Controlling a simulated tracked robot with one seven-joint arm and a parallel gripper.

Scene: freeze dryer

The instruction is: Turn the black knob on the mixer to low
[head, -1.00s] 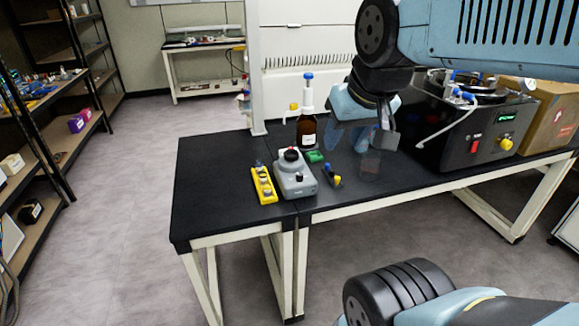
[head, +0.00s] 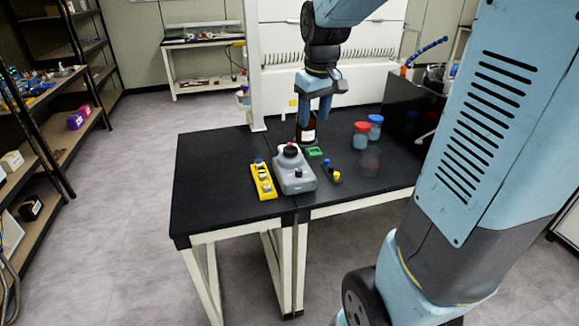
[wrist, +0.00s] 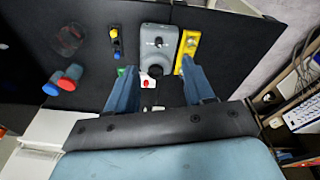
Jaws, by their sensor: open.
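The grey mixer (head: 297,181) stands on the black table with a dark round top at its back. Its small black knob (head: 298,174) is on the sloping front face. In the wrist view the mixer (wrist: 157,20) lies ahead between my finger lines, and the knob (wrist: 158,42) shows on its grey face. The knob's setting is too small to read.
Red-lidded (head: 361,134) and blue-lidded (head: 375,127) jars and a clear beaker (head: 370,162) stand further right.

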